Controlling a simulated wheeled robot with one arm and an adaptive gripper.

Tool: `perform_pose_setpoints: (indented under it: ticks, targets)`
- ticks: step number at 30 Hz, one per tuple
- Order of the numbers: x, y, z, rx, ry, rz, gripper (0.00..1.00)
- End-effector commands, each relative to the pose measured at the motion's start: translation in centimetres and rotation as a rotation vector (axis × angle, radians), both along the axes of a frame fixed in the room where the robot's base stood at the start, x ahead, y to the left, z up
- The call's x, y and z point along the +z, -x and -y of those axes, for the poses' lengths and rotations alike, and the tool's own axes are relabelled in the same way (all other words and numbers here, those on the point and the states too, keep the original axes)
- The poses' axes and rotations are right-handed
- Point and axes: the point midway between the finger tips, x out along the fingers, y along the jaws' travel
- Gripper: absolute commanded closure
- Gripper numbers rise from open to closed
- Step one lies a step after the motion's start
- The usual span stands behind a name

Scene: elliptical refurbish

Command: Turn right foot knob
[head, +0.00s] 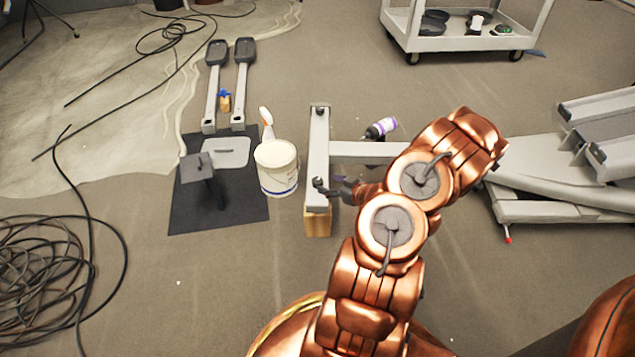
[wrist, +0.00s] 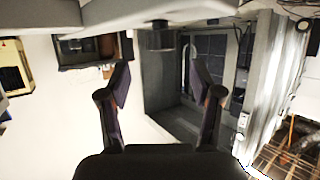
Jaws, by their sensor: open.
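A grey metal frame (head: 318,150) lies on the floor as a T, with its end beam running toward me and a wooden block (head: 317,223) under the near end. My gripper (head: 328,187) is beside the near part of this beam. In the wrist view my gripper (wrist: 162,82) is open, its two dark fingers apart with nothing between them. A dark round foot knob (wrist: 160,37) hangs under the grey beam (wrist: 200,10), ahead of and between the fingertips, apart from them as far as I can tell. The knob is not clear in the head view.
A white bucket (head: 277,172) stands left of the beam, near a dark mat (head: 240,212) with a grey part on it. A purple-labelled bottle (head: 381,128) lies behind the crossbar. Loose black cable (head: 40,275) covers the left floor. A white cart (head: 460,42) stands at the back.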

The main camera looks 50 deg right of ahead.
Motion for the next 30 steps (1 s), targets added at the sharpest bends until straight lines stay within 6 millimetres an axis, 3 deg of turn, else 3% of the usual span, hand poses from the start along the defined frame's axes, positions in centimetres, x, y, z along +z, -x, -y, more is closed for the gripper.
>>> perform_pose_setpoints:
  ticks: [15,30]
  targets:
    - [-2.3,-5.0,-0.1,0.002,0.000,-0.002,0.35]
    - [-2.5,-6.0,0.0,0.000,-0.001,-0.002,0.35]
